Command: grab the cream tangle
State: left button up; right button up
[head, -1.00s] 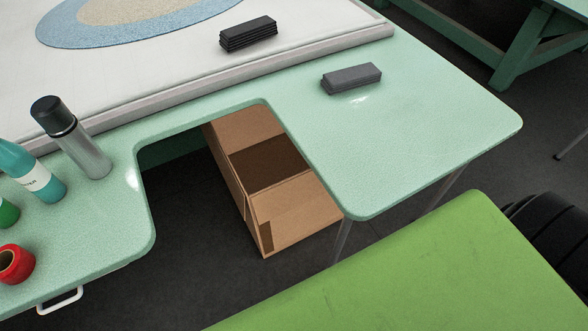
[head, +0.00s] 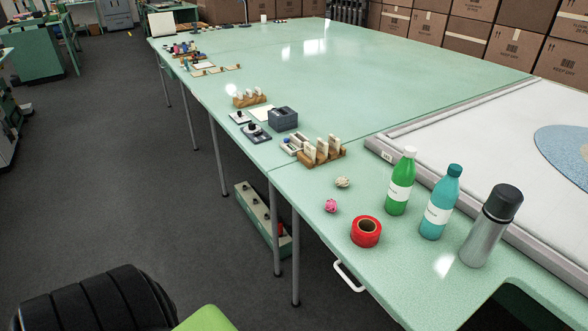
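The cream tangle (head: 343,182) is a small pale ball of yarn lying on the green table. It sits left of the green bottle (head: 400,182) and behind a pink tangle (head: 331,205). Nothing touches it, as far as I can see. Neither of my grippers shows in the head view.
A red tape roll (head: 366,232), a teal bottle (head: 440,203) and a steel flask (head: 490,226) stand near the tangles. Behind are a wooden rack (head: 322,154) and a dark grey box (head: 283,118). A white handle (head: 348,276) juts from the table edge.

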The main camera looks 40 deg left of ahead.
aim_at(343, 181)
jog(key=u, duration=1.05)
